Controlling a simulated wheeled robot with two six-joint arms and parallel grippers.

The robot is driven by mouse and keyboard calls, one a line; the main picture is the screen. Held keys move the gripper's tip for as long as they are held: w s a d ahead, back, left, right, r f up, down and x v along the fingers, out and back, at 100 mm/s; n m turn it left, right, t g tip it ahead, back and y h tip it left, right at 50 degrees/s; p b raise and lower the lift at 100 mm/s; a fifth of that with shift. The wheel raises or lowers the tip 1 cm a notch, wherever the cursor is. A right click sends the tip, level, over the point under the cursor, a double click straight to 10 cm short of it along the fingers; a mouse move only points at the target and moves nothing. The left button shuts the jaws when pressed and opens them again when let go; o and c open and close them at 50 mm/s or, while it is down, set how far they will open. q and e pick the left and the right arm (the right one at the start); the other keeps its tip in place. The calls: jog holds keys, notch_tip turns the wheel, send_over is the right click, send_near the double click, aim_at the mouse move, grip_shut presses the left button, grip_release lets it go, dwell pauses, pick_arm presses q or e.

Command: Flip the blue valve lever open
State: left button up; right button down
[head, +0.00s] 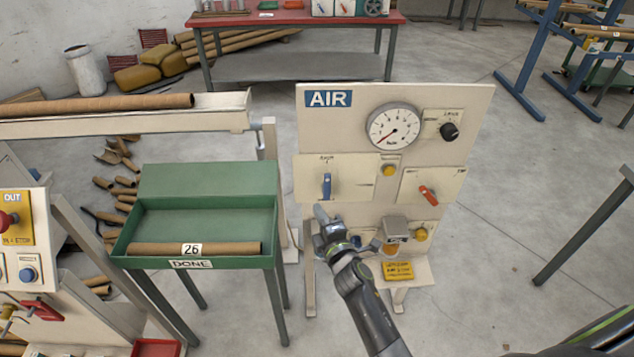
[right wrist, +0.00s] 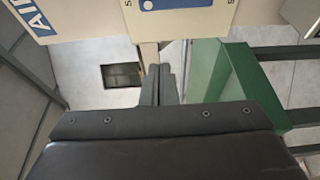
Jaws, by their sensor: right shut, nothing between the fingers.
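The blue valve lever (head: 326,186) is on the left part of the AIR panel (head: 462,110) in the head view. It stands upright, in line with the panel's vertical edges. A blue part at the top edge of the right wrist view (right wrist: 162,4) looks like this lever, cut off by the frame. My right gripper (head: 320,212) is shut and empty, just below the lever in the head view. Its closed fingers also show in the right wrist view (right wrist: 158,82), and a gap shows between them and the blue part. My left gripper is not in view.
The panel also has a gauge (head: 393,126), a black knob (head: 449,131), an orange-red lever (head: 428,195) and yellow buttons. A green DONE tray (head: 270,230) holding a cardboard tube (head: 225,248) stands to the left. Open floor lies right of the panel.

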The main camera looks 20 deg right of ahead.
aim_at(327, 187)
jog(key=w+b, duration=0.5)
jog(key=w, duration=0.5)
jog(key=d+p, duration=0.1)
jog(key=s+d+p, duration=0.1)
jog(key=d, duration=0.1)
jog(key=shift+s+d, duration=0.1)
jog(key=shift+d, duration=0.1)
jog(key=shift+a, duration=0.1)
jog(key=shift+f, duration=0.1)
